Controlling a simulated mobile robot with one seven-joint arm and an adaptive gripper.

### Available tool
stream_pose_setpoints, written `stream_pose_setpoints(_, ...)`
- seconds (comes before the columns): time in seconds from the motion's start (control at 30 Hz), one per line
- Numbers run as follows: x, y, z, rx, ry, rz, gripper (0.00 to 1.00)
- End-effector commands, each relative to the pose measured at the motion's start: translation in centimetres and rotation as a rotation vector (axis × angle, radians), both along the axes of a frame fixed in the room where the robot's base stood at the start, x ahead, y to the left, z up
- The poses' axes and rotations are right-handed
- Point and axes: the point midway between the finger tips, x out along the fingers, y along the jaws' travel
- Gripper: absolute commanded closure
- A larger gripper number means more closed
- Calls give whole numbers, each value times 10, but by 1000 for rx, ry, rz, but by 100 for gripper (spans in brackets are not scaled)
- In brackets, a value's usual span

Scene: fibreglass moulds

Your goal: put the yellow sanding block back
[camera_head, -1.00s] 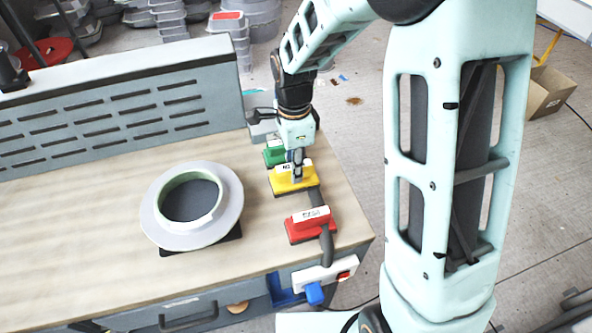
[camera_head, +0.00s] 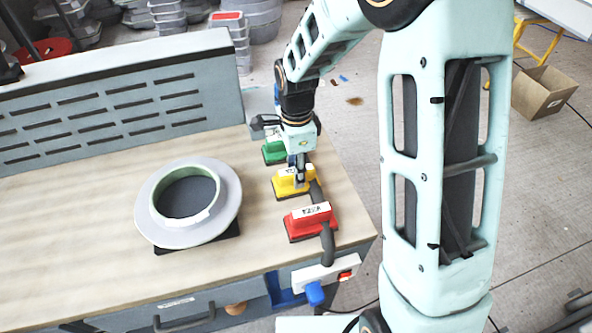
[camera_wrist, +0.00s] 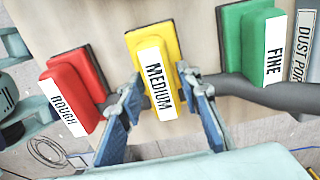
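The yellow sanding block (camera_head: 287,183) sits on the bench between the red block (camera_head: 312,222) and the green block (camera_head: 273,152). In the wrist view the yellow block (camera_wrist: 150,45), labelled MEDIUM, is upright in the middle, with the red block (camera_wrist: 75,85), ROUGH, to its left and the green block (camera_wrist: 248,45), FINE, to its right. My gripper (camera_head: 300,178) is down at the yellow block. In the wrist view its fingers (camera_wrist: 161,82) stand on either side of the block, with small gaps showing beside the label. The fingertip ends are partly hard to make out.
A dark hose (camera_head: 326,240) runs along the right side of the blocks. A round flanged mould (camera_head: 150,222) stands on the bench to the left. A slotted grey panel (camera_head: 110,110) closes the bench's back. A power strip (camera_head: 325,270) is at the front right edge.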

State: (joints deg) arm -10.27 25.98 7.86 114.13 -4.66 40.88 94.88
Motion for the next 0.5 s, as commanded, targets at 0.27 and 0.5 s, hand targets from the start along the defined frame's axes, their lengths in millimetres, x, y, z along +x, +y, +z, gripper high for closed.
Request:
stream_pose_setpoints(0.27, 0, 0, 0, 0, 0, 0, 58)
stream_pose_setpoints(0.5, 1, 0, 13, 0, -3, 0, 58)
